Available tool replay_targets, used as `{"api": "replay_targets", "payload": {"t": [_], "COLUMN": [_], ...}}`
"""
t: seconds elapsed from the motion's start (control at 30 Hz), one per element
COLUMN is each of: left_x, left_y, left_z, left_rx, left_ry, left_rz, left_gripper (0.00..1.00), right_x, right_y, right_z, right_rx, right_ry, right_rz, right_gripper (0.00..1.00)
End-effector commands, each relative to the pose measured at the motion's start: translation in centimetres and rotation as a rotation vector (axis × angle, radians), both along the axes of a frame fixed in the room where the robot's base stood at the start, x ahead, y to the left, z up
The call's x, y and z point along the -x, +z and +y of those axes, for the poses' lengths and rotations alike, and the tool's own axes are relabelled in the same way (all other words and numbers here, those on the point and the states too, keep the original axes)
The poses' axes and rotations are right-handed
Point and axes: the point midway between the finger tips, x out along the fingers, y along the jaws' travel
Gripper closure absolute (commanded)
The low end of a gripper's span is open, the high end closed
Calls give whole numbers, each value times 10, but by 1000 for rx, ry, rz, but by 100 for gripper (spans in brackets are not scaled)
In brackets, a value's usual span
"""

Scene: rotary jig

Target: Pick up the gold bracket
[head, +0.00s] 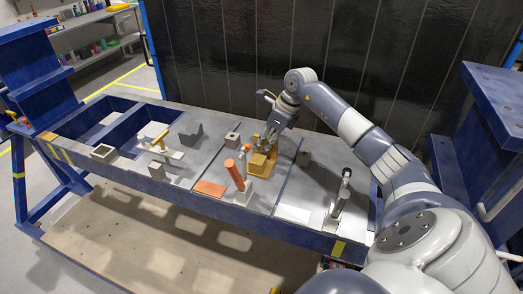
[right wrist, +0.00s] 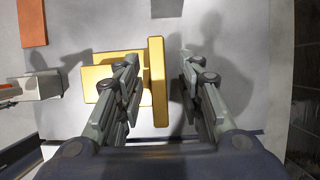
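The gold bracket (head: 258,164) lies on the grey jig table near its middle. In the right wrist view the bracket (right wrist: 157,95) shows a flat part on the left and an upright plate on the right. My right gripper (head: 268,145) is above it, pointing down. In the right wrist view my right gripper (right wrist: 160,62) is open, with one finger over the flat part left of the plate and the other right of the plate, a gap showing there. I cannot tell how deep the fingertips reach. My left gripper is not in view.
A toggle clamp with a red handle (head: 235,175) stands left of the bracket, and another clamp (head: 338,198) stands at the right. Blue frame posts (head: 45,70) stand at both ends.

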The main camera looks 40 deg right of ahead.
Motion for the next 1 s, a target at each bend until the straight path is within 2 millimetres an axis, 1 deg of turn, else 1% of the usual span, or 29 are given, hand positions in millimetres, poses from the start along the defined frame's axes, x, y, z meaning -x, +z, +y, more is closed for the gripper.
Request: {"api": "replay_targets", "payload": {"t": [0.03,0.1,0.3,0.37,0.4,0.47,0.83,0.93,1.0], "left_x": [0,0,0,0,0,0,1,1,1], "left_y": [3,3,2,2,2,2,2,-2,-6], "left_z": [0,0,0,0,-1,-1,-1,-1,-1], "left_rx": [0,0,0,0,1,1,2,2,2], "left_ry": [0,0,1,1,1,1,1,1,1], "left_rz": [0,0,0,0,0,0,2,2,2], "left_gripper": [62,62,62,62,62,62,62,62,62], "right_x": [-1,-2,-2,-2,-2,-2,-3,-4,-4], "right_y": [-3,-6,-7,-7,-7,-7,-4,2,10], "right_z": [1,1,1,1,1,1,1,1,0], "right_rx": [-2,1,2,2,2,1,1,1,2], "right_ry": [1,1,1,1,1,1,0,0,0], "right_rz": [1,1,0,0,0,-1,-4,-8,-8], "right_gripper": [65,65,65,79,88,100,100,100,100]}}
